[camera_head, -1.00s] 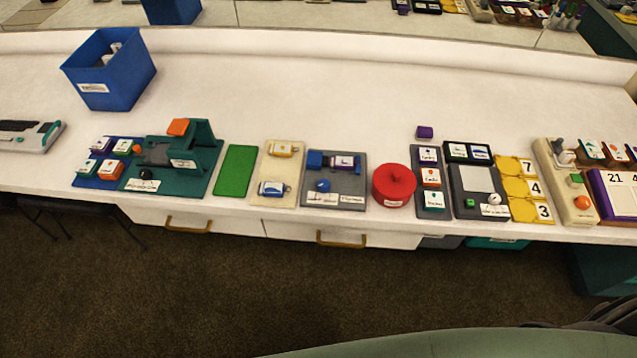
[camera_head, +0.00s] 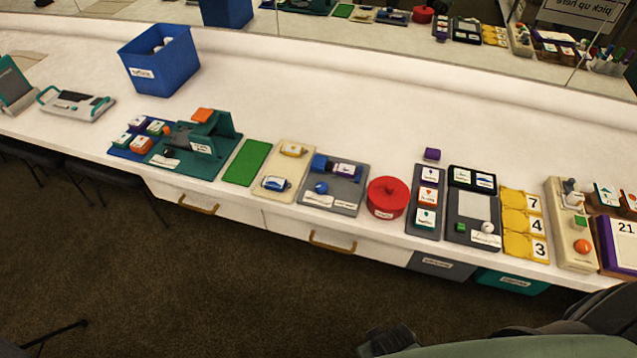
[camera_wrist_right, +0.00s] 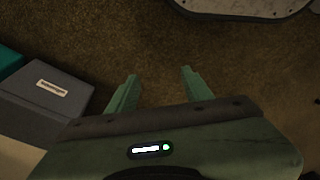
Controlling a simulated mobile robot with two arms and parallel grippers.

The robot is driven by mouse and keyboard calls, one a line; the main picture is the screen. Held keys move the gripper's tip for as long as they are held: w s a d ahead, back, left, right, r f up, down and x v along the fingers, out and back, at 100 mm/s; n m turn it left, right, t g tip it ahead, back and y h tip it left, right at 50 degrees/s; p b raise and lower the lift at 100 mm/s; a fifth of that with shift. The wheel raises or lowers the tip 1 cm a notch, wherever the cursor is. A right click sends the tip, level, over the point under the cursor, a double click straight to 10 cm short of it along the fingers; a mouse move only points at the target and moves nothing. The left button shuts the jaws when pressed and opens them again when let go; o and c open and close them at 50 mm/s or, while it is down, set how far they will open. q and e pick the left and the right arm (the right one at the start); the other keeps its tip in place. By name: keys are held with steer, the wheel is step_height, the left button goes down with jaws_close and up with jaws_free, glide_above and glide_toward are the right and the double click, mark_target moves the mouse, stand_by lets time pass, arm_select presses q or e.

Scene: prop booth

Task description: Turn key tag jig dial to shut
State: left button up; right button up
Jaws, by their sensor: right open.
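The likely key tag jig is a grey plate (camera_head: 347,198) on the counter in the head view, with a blue block holding a white-labelled tag (camera_head: 347,170) at its back. A round blue dial (camera_head: 321,187) sits on the plate's left part, clear of any gripper. The dial's setting is too small to read. Two more tags lie on the beige tray (camera_head: 297,148) to its left. My right gripper (camera_wrist_right: 160,76) is open and empty above the brown floor, away from the jig. My left gripper is not in view.
A green mat (camera_head: 247,162) and a teal jig (camera_head: 195,150) stand to the left. A red round pot (camera_head: 387,198) stands close on the right, then a grey tag board (camera_head: 427,202). Drawer handles and a grey bin (camera_head: 441,265) are below the counter edge.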

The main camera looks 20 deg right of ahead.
steer(key=w+a+r, duration=0.2)
steer(key=w+r, duration=0.2)
steer(key=r, duration=0.6)
steer(key=w+a+r, duration=0.1)
steer(key=w+r, duration=0.3)
steer(key=r, duration=0.5)
steer(key=w+a+r+m+y+p, duration=0.1)
steer(key=w+a+r+m+y, duration=0.1)
steer(key=w+a+r, duration=0.5)
step_height(320, 180, up, 12)
steer(key=m+g+h, duration=0.2)
steer(key=m, duration=0.6)
glide_above(322, 185)
steer(key=shift+s, duration=0.1)
step_height(322, 185, down, 8)
steer(key=shift+r+p, duration=0.2)
steer(key=shift+p, duration=0.15)
jaws_close()
